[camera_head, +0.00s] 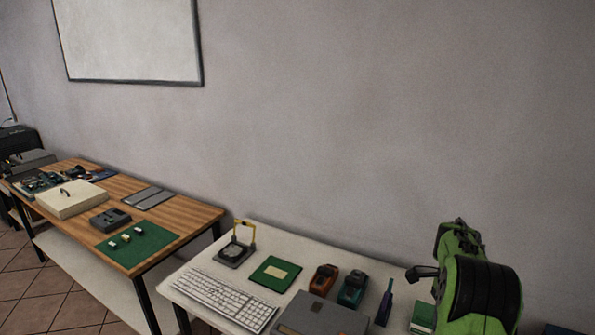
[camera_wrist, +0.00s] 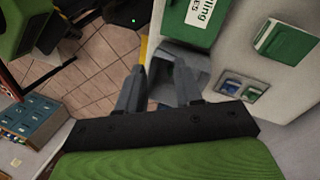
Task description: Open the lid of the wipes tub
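I cannot pick out a wipes tub with certainty in either view. My gripper (camera_wrist: 160,68) shows in the wrist view with its two grey fingers apart and nothing held between them. Beyond the fingertips is a grey, box-like shape (camera_wrist: 182,58), partly hidden by the right finger; I cannot tell what it is. Beside it lies a green item with a white printed label (camera_wrist: 198,14), cut off by the top edge. In the head view my green and black arm is at the right, and the gripper's fingers cannot be made out there.
The white table (camera_head: 205,262) carries a keyboard (camera_head: 222,298), a grey device with a yellow frame (camera_head: 237,250), a green pad (camera_head: 275,273), and orange (camera_head: 323,279) and teal (camera_head: 352,288) devices. A wooden table (camera_head: 190,219) stands left. Tiled floor (camera_wrist: 95,72) shows below the gripper.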

